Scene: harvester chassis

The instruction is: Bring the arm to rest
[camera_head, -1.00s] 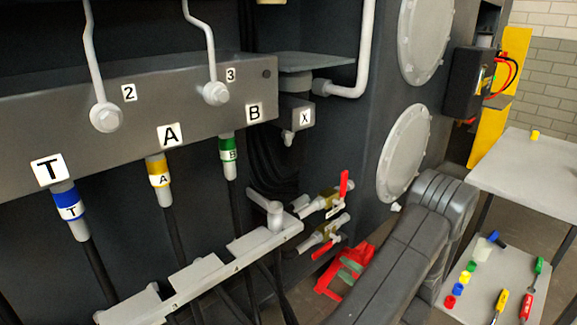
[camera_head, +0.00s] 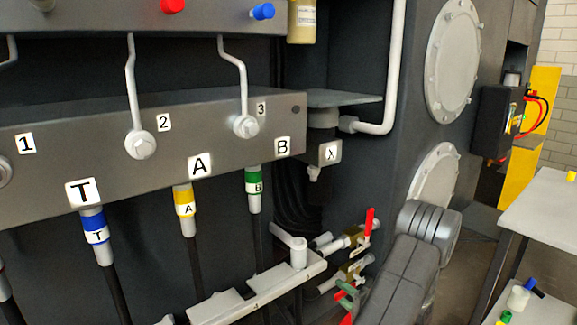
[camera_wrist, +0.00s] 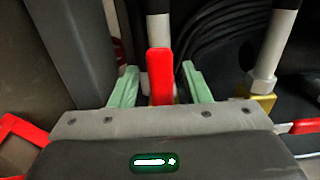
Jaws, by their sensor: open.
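My gripper (camera_head: 348,290) is low in the head view, with green fingers and red parts, partly cut off by the bottom edge. In the wrist view its two green fingers (camera_wrist: 160,88) stand apart, open. A red lever (camera_wrist: 160,75) shows upright between them, with visible gaps on both sides. I cannot tell which valve it belongs to. My grey arm (camera_head: 410,270) comes in from the lower right of the head view and is bent, reaching toward the valves. A valve with a raised red handle (camera_head: 369,222) is just above my gripper; the valve (camera_head: 355,270) below it is partly hidden.
A manifold bar (camera_head: 240,130) with labelled hoses T, A and B stands to the left. A grey bracket rail (camera_head: 260,285) is left of my gripper. White pipes (camera_wrist: 268,50) rise close by in the wrist view. A table (camera_head: 550,210) stands at right.

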